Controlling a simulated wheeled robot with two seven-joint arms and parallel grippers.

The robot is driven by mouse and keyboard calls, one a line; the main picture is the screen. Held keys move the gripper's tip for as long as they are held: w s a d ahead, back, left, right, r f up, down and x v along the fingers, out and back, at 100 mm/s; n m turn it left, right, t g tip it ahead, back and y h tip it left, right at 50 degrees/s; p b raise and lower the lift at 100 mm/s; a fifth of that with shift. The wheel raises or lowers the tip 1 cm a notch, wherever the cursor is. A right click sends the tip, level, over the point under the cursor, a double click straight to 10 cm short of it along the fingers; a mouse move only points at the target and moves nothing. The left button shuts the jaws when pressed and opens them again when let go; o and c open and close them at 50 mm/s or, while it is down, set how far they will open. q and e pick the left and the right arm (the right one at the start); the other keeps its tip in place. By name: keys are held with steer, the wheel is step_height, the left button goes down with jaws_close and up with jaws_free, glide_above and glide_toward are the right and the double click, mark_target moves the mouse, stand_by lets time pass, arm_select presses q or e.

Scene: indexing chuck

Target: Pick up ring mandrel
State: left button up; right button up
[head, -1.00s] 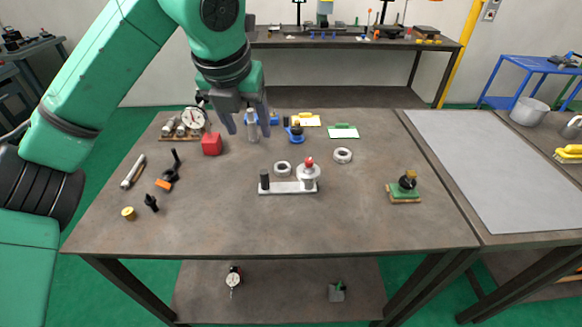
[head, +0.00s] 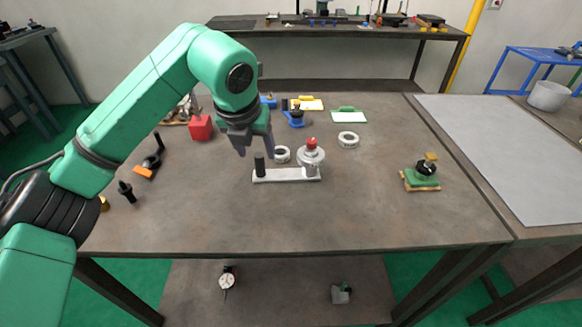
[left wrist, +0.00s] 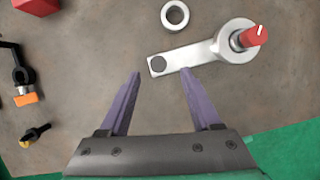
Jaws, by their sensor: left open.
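A dark upright cylinder (head: 260,165) stands at the left end of a pale flat plate (head: 287,176); it may be the ring mandrel, but I cannot tell for sure. In the left wrist view the cylinder (left wrist: 158,65) shows end-on, just beyond and between the fingertips. The plate's right end carries a round metal chuck (head: 310,156) with a red knob (head: 312,143). My left gripper (head: 256,153) is open and empty, pointing down above the cylinder; its purple-grey fingers (left wrist: 160,73) are apart. My right gripper is not in view.
Two pale rings, one behind the plate (head: 282,154) and one to its right (head: 348,139), lie on the table. A red block (head: 200,127) and a black tool with an orange part (head: 149,167) lie left. A green-based fixture (head: 421,177) stands right.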

mark_target(258, 158)
arm_select(q)
steer(key=p+x, duration=0.1)
steer(key=x, duration=0.5)
steer(key=shift+f, duration=0.35)
jaws_close()
steer(key=shift+r, duration=0.15)
stand_by(0.8)
